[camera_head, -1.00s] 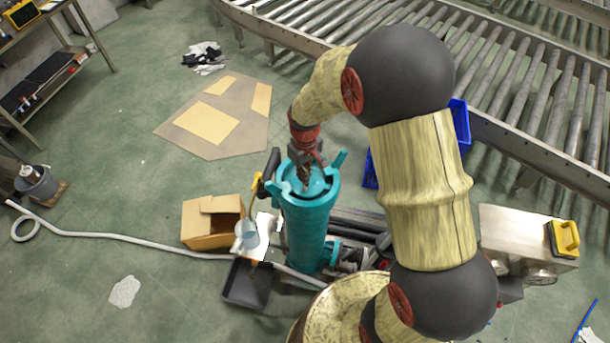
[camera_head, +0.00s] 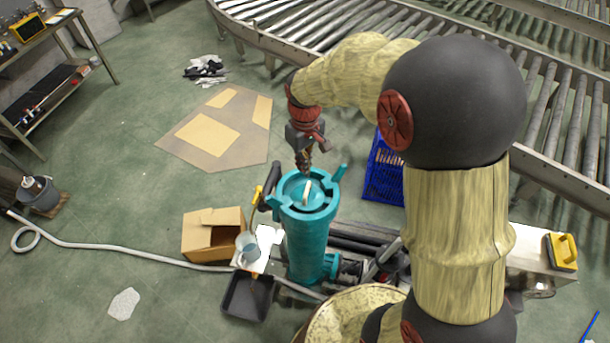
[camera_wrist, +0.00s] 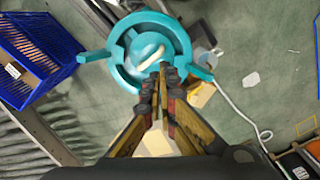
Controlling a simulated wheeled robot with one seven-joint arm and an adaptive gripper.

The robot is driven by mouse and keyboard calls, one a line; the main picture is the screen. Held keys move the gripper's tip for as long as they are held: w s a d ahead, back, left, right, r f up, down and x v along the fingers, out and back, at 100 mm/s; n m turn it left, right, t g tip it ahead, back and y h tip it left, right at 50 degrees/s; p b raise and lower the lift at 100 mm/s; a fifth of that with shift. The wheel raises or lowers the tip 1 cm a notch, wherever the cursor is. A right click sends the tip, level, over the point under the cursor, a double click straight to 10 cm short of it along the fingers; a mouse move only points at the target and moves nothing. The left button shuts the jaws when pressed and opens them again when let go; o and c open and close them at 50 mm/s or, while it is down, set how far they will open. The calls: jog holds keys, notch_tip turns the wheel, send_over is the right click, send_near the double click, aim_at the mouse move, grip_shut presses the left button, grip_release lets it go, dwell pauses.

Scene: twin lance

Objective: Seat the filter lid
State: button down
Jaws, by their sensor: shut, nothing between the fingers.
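The teal filter housing (camera_head: 308,245) stands upright on the floor among pipes. Its round teal lid (camera_head: 294,186), with a pale bar handle (camera_head: 306,192), lies within the housing's top ring. Whether the lid sits fully flush I cannot tell. Teal arms stick out around the ring. In the wrist view the lid (camera_wrist: 141,46) and handle (camera_wrist: 150,57) show beyond my fingertips. My gripper (camera_head: 304,172) is shut and empty, above the back edge of the housing top, apart from the handle. In the wrist view my gripper (camera_wrist: 163,72) covers the ring's near edge.
A cardboard box (camera_head: 200,240), a black tray (camera_head: 236,296) and a clear cup (camera_head: 248,246) stand left of the housing. A blue crate (camera_head: 383,185) is behind right. A roller conveyor (camera_head: 560,120) runs behind. Open floor lies at left.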

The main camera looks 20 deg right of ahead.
jog(key=shift+r, duration=0.75)
send_over(305, 196)
notch_tip(305, 196, down, 8)
jog(key=shift+f, duration=0.15)
jog(key=shift+w+b, duration=0.15)
jog(key=shift+b, duration=0.2)
jog(key=shift+f+b, duration=1.9)
jog(key=shift+f, duration=0.95)
jog(key=shift+f, duration=0.5)
